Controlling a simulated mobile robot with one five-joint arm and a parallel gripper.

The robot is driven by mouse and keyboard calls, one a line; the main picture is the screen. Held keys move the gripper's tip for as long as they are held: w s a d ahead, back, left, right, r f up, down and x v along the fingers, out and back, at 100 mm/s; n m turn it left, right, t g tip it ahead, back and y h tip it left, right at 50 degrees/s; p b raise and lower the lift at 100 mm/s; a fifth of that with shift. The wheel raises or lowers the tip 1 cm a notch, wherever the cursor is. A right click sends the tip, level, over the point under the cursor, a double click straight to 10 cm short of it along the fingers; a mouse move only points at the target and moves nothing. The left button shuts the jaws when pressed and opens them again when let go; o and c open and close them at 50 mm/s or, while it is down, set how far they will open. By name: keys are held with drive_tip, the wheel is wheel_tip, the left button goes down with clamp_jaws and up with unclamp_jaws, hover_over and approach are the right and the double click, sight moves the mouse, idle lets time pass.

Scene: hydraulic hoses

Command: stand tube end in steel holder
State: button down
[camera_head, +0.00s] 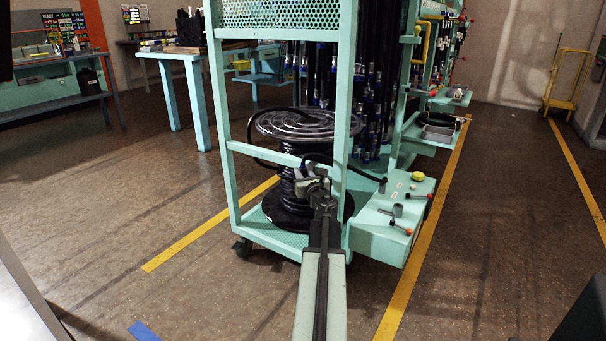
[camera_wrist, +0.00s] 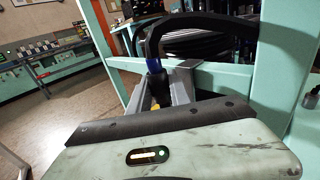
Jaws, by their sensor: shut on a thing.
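My gripper (camera_head: 314,184) is at the front of the green rack, in front of the hose reel. In the wrist view the gripper (camera_wrist: 160,88) is shut on a tube end, with its grey jaws on either side. The tube end (camera_wrist: 154,70) has a blue collar above a dark lower part and points downward. Its black tube (camera_wrist: 205,30) rises and bends right. In the head view the tube (camera_head: 350,168) arcs toward the green box. A small grey cylinder (camera_head: 397,210), possibly the steel holder, stands on that box, right of my gripper and apart from it.
The green box (camera_head: 375,222) also carries red-tipped handles (camera_head: 408,231) and a yellow knob (camera_head: 418,176). The rack's upright post (camera_head: 342,120) stands close to my gripper. The reel (camera_head: 296,190) is behind it. Open floor (camera_head: 490,230) lies to the right.

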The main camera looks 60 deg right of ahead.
drive_tip(key=shift+f+b, duration=1.05)
drive_tip(key=shift+f, duration=0.1)
drive_tip(key=c, duration=1.1)
unclamp_jaws()
drive_tip(key=shift+r, duration=0.1)
drive_tip(key=v, duration=0.8)
